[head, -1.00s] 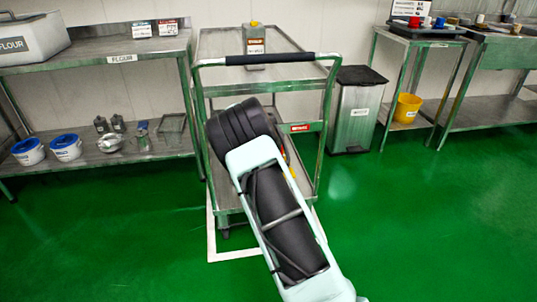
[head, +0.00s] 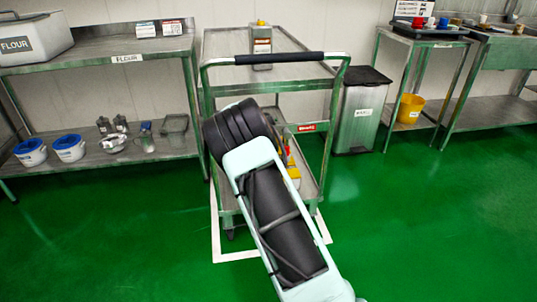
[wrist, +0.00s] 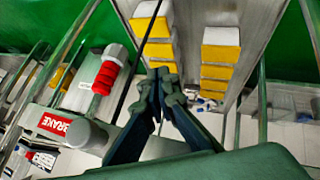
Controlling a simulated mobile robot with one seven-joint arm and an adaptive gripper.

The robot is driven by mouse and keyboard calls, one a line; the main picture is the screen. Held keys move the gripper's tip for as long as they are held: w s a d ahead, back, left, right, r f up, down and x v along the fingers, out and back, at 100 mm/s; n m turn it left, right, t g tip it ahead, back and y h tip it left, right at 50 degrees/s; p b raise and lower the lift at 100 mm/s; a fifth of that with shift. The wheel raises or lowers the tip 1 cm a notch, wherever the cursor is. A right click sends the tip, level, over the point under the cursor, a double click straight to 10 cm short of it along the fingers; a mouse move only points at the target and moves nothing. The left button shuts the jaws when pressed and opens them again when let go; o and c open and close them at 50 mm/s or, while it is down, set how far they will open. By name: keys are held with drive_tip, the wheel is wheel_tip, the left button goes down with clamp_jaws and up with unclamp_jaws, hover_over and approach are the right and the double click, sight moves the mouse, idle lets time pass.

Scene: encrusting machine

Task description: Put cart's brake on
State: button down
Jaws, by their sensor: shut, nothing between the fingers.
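The steel cart (head: 222,42) with a black push handle (head: 280,58) stands ahead, behind my arm. Its red brake label (head: 306,127) is on the right side of the frame; the wrist view shows it at lower left, reading BRAKE (wrist: 54,124). Above the label in the wrist view is a lever with a red ribbed grip (wrist: 104,77) and a grey end. My gripper (wrist: 164,78) is shut and empty, right of the red grip and apart from it in the picture. In the head view my arm hides the gripper.
Yellow-and-white blocks (wrist: 220,60) lie in stacks beyond my gripper. Thin cart posts cross the wrist view close by. A pedal bin (head: 360,110) stands right of the cart, and a flour shelf (head: 110,57) left. Green floor (head: 420,220) is clear at right.

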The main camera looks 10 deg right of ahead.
drive_tip(key=s+a+p, duration=0.2)
drive_tip(key=s+a, duration=0.3)
drive_tip(key=a, duration=0.4)
drive_tip(key=shift+s, duration=0.2)
